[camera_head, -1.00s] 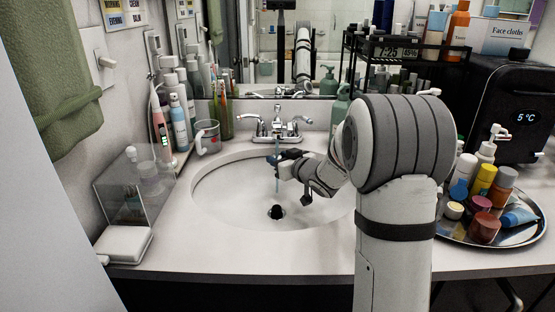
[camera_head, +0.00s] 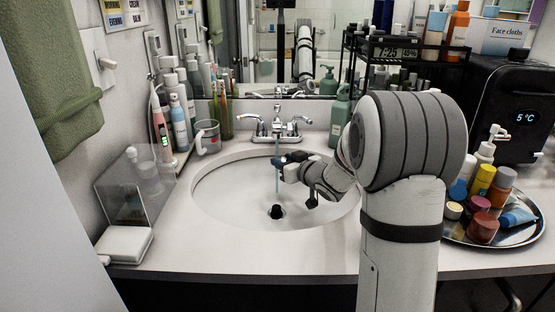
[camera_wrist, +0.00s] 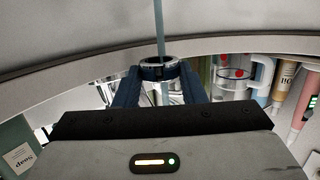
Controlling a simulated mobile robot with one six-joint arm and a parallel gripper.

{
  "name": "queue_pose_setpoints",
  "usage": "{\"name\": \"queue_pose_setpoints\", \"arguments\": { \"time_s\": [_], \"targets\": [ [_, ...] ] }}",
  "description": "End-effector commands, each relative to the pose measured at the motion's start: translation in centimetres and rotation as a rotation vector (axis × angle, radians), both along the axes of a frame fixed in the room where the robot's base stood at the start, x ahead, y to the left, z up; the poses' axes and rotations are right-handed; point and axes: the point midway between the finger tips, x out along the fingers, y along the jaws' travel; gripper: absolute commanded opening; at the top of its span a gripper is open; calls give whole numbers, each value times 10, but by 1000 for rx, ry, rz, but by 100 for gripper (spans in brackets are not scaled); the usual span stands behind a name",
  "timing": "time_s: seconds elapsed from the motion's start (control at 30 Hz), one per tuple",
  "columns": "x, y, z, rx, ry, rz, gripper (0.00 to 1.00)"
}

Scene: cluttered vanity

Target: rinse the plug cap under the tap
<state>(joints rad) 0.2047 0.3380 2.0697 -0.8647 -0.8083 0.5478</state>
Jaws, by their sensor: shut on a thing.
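The plug cap (camera_wrist: 158,68), a shiny metal ring-like piece, sits between the two blue fingertips of my gripper (camera_wrist: 157,82) in the wrist view. My gripper is shut on it. A thin blue water stream (camera_head: 277,178) runs down from the spout beside the fingertips. In the wrist view the stream (camera_wrist: 158,28) meets the cap. The sink (camera_head: 235,205) has a dark drain opening (camera_head: 276,212).
A mug (camera_head: 207,137), toothbrushes and bottles stand left of the tap. A green soap bottle (camera_head: 340,115) stands behind my arm. A round tray (camera_head: 515,235) with several jars is at the right. A clear box (camera_head: 135,190) is at the left edge.

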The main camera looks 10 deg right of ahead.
Motion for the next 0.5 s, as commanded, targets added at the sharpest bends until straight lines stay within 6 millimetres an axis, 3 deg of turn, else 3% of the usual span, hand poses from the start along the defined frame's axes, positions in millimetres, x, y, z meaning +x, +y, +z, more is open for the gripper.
{"name": "queue_pose_setpoints", "arguments": {
  "time_s": [0.5],
  "targets": [
    [-42,3,0,-1,0,0,15]
  ]
}}
